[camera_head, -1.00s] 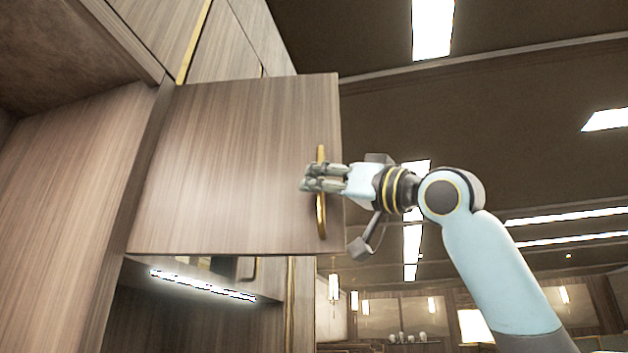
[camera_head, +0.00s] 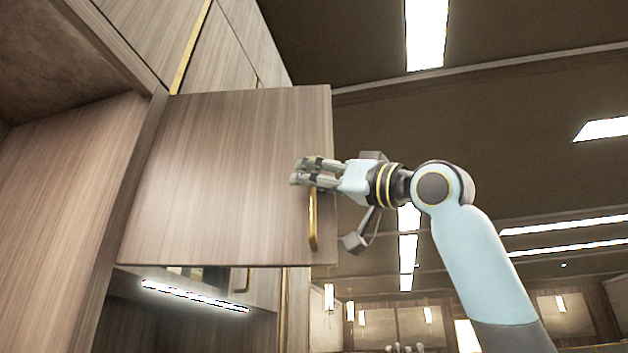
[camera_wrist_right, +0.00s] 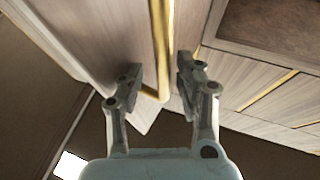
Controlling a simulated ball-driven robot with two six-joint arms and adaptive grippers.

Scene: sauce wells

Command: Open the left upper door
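The left upper door (camera_head: 220,180) is a wood-grain panel that stands swung out from the cabinet, hinged at its left side. Its gold bar handle (camera_head: 313,220) is upright near the right edge. My right gripper (camera_head: 300,172) is at the top part of the handle and covers its upper end. In the right wrist view, the two fingers (camera_wrist_right: 160,72) are apart, one on each side of the gold handle (camera_wrist_right: 161,40), with small gaps showing. My left gripper is not in view.
A lit strip (camera_head: 195,295) shines under the cabinet beside a lower opening. A tall wood side panel (camera_head: 55,200) stands at the left. More closed cabinet doors (camera_head: 215,55) are above. To the right of the door is open room space.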

